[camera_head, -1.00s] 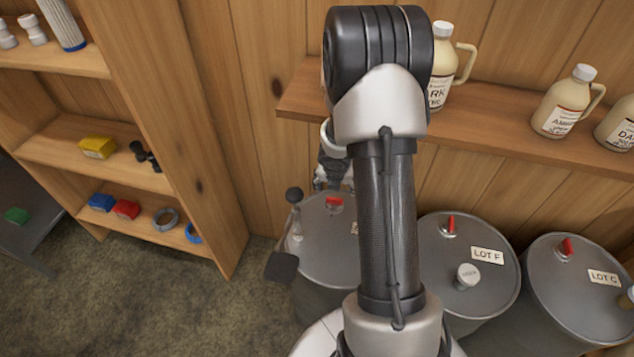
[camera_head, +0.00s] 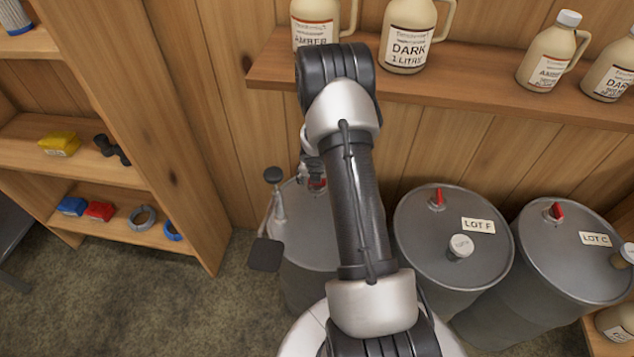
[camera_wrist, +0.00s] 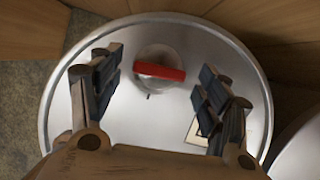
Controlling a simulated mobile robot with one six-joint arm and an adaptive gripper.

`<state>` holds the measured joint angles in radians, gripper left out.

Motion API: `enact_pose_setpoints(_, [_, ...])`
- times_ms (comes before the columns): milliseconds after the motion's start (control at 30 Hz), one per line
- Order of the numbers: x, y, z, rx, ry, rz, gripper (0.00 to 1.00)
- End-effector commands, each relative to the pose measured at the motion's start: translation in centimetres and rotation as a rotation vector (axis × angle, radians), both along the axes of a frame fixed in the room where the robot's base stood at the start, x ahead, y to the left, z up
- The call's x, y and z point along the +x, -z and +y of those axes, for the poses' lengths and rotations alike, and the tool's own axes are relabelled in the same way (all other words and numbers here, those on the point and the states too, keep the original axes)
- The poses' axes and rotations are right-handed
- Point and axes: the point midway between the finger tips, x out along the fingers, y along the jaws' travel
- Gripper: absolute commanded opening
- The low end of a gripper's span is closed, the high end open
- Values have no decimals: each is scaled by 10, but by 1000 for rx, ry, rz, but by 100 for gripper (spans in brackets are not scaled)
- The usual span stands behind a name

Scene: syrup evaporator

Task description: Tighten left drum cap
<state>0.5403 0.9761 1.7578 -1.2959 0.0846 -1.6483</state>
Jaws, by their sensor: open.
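The left drum (camera_head: 301,222) is a grey metal drum, partly hidden behind my arm in the head view. Its round grey lid (camera_wrist: 160,30) fills most of the wrist view. On the lid is a round, pale fitting with a red bar handle (camera_wrist: 160,71), lying nearly crosswise in the wrist view. The red part (camera_head: 317,184) also shows just beside my gripper in the head view. My gripper (camera_wrist: 158,84) is open and empty above the lid, with one finger on each side of the fitting. I cannot tell its exact height. A pale label (camera_wrist: 195,131) is partly hidden by the right finger.
Two more grey drums, LOT F (camera_head: 425,250) and LOT C (camera_head: 560,262), stand to the right with red handles. A wall shelf (camera_head: 480,88) with syrup jugs runs above. A wooden rack (camera_head: 150,150) stands left. A dark paddle-like object (camera_head: 265,254) is by the left drum.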

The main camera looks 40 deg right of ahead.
Motion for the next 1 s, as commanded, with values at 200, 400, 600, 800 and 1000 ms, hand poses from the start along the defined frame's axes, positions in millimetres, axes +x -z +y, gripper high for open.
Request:
enact_pose_setpoints(200, [3, 11, -3, 0, 1, 0, 70])
enact_pose_setpoints(400, [3, 11, -3, 0, 1, 0, 70])
enact_pose_setpoints(600, [3, 11, -3, 0, 1, 0, 59])
enact_pose_setpoints(800, [3, 11, -3, 0, 1, 0, 45])
enact_pose_setpoints(1000, [3, 10, -3, 0, 1, 0, 32])
